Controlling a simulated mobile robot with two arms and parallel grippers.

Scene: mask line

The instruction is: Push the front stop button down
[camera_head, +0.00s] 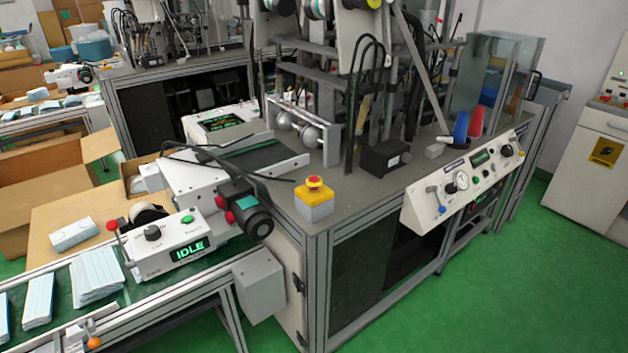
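The stop button (315,183) is a red mushroom cap on a yellow box (314,204). It stands on the near corner of the grey machine table (352,202), close to the middle of the view. The cap sits on top of the box, facing up. I cannot tell from this frame whether it is pressed. Neither of my grippers shows in this view, and nothing touches the button.
A white control box (170,243) reading IDLE stands left of the button, beside a conveyor with stacks of blue masks (97,275). A white control panel (465,180) hangs on the table's right front side. Green floor (480,300) is open in front.

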